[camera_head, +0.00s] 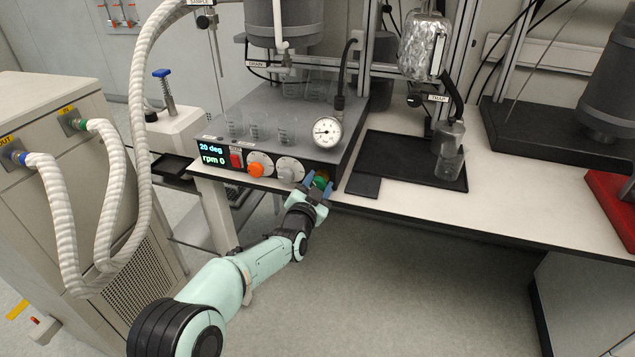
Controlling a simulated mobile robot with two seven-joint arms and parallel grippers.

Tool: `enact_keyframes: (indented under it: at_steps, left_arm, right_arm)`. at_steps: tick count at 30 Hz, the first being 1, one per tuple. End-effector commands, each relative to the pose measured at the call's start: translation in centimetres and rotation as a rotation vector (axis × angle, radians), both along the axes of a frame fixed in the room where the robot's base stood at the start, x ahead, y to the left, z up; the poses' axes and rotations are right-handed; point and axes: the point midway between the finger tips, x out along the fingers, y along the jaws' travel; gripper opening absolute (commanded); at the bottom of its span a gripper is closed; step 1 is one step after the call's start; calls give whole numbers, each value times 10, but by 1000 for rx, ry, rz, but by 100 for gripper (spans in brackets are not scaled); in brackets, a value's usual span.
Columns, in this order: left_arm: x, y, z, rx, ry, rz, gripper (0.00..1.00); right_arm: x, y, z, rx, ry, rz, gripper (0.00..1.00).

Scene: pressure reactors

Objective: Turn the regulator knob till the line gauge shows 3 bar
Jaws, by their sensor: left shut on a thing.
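The regulator knob (321,182) looks green and sits at the right end of the front of the grey control box, below the gauge. My left gripper (318,184) is shut on it, and its blue fingers hide part of it. The round white line gauge (327,131) faces me just above the knob. Its dark needle points to the left side of the dial, but the numbers are too small to read. My right gripper is not in view.
The grey control box (350,150) also has an orange knob (260,164), a grey knob (290,169) and a display (212,154) reading 20 deg, rpm 0. Glass beakers stand on top. A black tray (400,178) lies to the right. Thick white hoses (115,190) run at left.

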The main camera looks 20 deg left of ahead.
Motion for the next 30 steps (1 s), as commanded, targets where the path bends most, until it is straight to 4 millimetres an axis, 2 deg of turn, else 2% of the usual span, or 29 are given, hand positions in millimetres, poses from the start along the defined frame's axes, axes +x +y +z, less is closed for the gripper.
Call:
enact_keyframes:
  at_steps: [12,30]
  left_arm:
    - [0,0,0,248,-8,-1,16]
    - [0,0,-1,304,-10,0,16]
  right_arm:
    - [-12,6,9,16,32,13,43]
    - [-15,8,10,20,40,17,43]
